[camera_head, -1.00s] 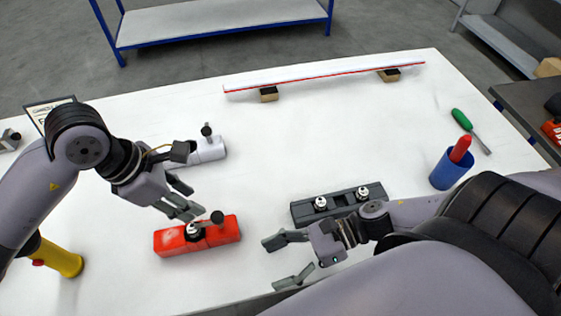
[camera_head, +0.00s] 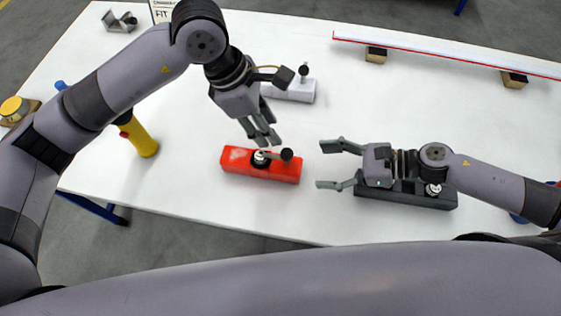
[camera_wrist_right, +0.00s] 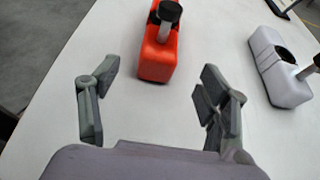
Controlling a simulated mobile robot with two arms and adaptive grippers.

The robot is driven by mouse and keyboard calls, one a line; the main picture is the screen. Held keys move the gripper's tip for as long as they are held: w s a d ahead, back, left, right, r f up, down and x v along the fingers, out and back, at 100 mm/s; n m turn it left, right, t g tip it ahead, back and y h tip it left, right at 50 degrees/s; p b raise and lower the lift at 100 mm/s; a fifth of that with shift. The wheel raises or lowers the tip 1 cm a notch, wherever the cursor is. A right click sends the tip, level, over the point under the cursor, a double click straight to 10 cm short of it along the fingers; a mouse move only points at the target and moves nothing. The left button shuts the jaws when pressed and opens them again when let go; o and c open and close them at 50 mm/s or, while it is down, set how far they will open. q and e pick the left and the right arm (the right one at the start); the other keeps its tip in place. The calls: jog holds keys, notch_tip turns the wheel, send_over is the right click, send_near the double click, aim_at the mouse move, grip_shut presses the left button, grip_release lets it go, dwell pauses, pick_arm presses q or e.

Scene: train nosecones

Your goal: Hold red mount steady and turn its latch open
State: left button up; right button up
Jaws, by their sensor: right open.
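The red mount (camera_head: 235,160) lies on the white table. Its latch, a lever with a black knob (camera_head: 286,154), sits on top beside a silver fitting and points toward the mount's right end. My left gripper (camera_head: 265,140) hangs just behind and above the mount, fingers pointing down; the gap between them is unclear. My right gripper (camera_head: 327,165) is open and empty, right of the mount, its fingers toward the mount's right end. In the right wrist view the red mount (camera_wrist_right: 155,62) lies beyond and between the open right fingers (camera_wrist_right: 160,85), apart from them.
A white mount (camera_head: 298,90) stands behind; it shows at right in the wrist view (camera_wrist_right: 275,70). A dark mount (camera_head: 400,196) lies under my right arm. A yellow cylinder (camera_head: 140,138) stands left. A long white bar (camera_head: 450,52) rests on blocks at the back right.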

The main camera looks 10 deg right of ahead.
aim_at(287, 152)
jog(key=x, duration=1.2)
jog(key=shift+a+f, duration=0.1)
jog(key=shift+a, duration=0.1)
pick_arm(q)
jog(key=shift+o, duration=0.4)
pick_arm(e)
jog(key=c, duration=1.4)
pick_arm(q)
jog(key=shift+o, duration=0.9)
jog(key=shift+d+r+n, duration=0.25)
jog(key=shift+d+n, duration=0.05)
jog(key=shift+d, duration=0.05)
pick_arm(e)
jog(key=shift+o, duration=0.2)
pick_arm(q)
jog(key=d+r+n+y, duration=0.2)
jog(key=d+n+y, duration=0.15)
jog(key=n, duration=0.25)
jog(key=shift+n+t+y, duration=0.25)
jog(key=shift+n+t, duration=0.05)
jog(key=f, duration=1.1)
jog(key=shift+s+a+f, duration=0.1)
jog(key=shift+s+f, duration=0.2)
jog(key=shift+s, duration=0.05)
